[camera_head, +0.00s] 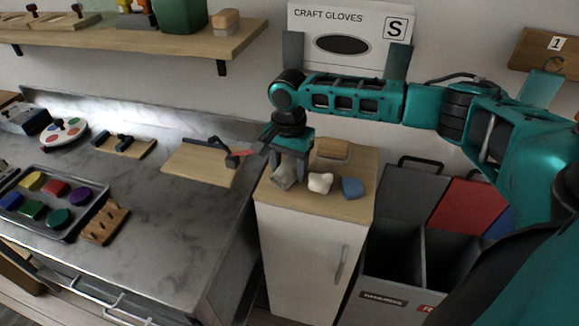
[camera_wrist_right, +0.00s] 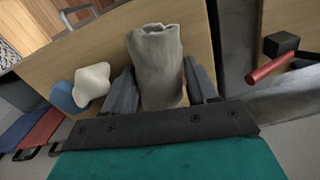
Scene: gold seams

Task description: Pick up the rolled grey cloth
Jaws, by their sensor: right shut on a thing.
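The rolled grey cloth (camera_wrist_right: 157,68) is between the fingers of my right gripper (camera_wrist_right: 163,88) in the right wrist view. In the head view the cloth (camera_head: 283,178) is partly hidden under my right gripper (camera_head: 291,163), at the left side of the small cabinet's wooden top (camera_head: 268,205). The right gripper is shut on the cloth. I cannot tell whether the cloth is lifted off the top. My left gripper is not in view.
A white lumpy object (camera_head: 320,183) and a blue one (camera_head: 352,188) lie close to the cloth. A wooden-topped brush or block (camera_head: 332,149) is behind. A red-handled tool (camera_head: 243,157) lies on a board to the left. Bins (camera_head: 412,200) stand at right.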

